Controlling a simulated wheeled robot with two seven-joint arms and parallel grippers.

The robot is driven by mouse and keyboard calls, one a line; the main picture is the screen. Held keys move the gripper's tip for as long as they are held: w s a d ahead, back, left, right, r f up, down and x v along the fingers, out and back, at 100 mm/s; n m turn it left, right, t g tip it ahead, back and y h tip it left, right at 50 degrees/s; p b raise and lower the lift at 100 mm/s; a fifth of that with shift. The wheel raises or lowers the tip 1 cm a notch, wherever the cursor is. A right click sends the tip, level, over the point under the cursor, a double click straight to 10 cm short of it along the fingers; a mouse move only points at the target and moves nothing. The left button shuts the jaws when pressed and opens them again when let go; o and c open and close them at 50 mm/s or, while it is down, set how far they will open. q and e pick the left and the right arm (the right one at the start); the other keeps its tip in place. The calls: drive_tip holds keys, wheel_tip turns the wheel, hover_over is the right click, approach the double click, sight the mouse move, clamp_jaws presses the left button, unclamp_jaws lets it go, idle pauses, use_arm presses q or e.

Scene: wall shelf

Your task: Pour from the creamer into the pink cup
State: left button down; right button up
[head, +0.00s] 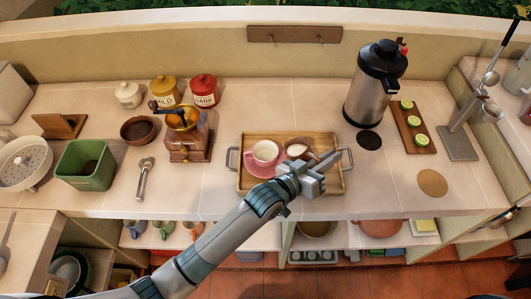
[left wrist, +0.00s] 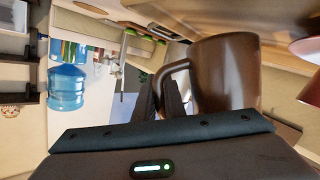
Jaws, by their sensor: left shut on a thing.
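The pink cup (head: 265,152) stands upright on a pink saucer on the wooden tray (head: 262,136). The brown creamer (head: 310,146), pale inside, is just right of the cup, and the two look apart. My left gripper (head: 326,163) comes from the front and is shut on the creamer's handle. In the left wrist view the creamer (left wrist: 230,75) fills the right middle, with its handle between the fingers (left wrist: 172,98). A pink edge of the cup or saucer (left wrist: 308,48) shows at the right. I cannot tell whether the creamer touches the tray. My right gripper is out of view.
A coffee grinder (head: 188,142) and a metal scoop (head: 145,178) are left of the tray. A steel airpot (head: 372,90) stands behind right, beside a board with lime slices (head: 412,120). The counter right of the tray is mostly clear, with a round coaster (head: 432,183).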

sight(316, 156)
use_arm(q)
drive_tip(key=shift+w+a+r+n+h, duration=0.15)
drive_tip(key=shift+a+r+n+h, duration=0.15)
drive_tip(key=shift+a+r+h, duration=0.1)
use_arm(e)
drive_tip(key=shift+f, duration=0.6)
use_arm(q)
drive_tip(key=shift+b, duration=0.4)
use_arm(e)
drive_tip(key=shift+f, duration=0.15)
